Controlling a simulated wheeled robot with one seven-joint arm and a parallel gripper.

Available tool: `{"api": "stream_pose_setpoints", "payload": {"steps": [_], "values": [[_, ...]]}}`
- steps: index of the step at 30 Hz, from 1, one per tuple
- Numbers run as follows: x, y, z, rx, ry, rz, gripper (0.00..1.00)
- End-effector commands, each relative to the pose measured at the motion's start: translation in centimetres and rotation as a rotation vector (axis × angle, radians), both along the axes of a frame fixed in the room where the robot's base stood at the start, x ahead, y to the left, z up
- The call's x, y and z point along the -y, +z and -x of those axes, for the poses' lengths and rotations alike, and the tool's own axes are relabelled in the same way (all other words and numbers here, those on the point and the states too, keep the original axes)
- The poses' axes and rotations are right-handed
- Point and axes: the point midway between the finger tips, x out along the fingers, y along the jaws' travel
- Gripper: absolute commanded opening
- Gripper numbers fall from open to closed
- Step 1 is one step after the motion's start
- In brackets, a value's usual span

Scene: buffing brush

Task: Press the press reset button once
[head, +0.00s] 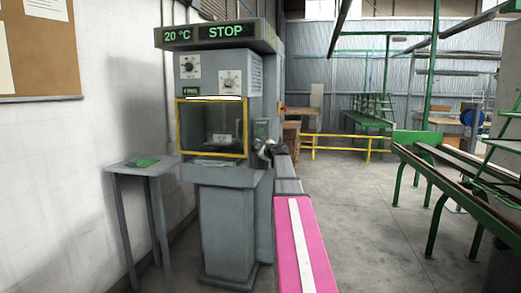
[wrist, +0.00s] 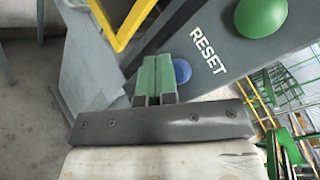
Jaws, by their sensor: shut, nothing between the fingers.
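A grey press (head: 225,190) stands left of centre in the head view, with a lit sign (head: 205,33) reading "20 °C STOP". In the wrist view a blue round button (wrist: 182,71) sits on the grey panel (wrist: 170,35) beside the word "RESET". A larger green round button (wrist: 260,17) is further up on the same panel. My gripper (wrist: 155,70) is shut and empty, its green fingertips just left of the blue button in the picture and covering part of its edge. I cannot tell whether they touch it. In the head view my arm hides most of the gripper.
The press has a yellow-framed guard (head: 213,155) and two dials. A small grey side table (head: 115,165) with a green item stands at left. A yellow rail (head: 340,137) and green benches (head: 420,165) lie to the right. The floor between is clear.

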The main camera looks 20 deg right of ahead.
Motion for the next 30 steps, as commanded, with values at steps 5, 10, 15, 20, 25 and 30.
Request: {"api": "stream_pose_setpoints", "payload": {"steps": [5,10,15,20,25,30], "values": [[0.05,0.0,-0.09,0.0,0.0,0.0,0.0],[0.15,0.0,-0.24,0.0,0.0,0.0,0.0],[0.25,0.0,-0.38,0.0,0.0,0.0,0.0],[0.35,0.0,-0.52,0.0,0.0,0.0,0.0],[0.45,0.0,-0.68,0.0,0.0,0.0,0.0],[0.56,0.0,-0.83,0.0,0.0,0.0,0.0]]}}
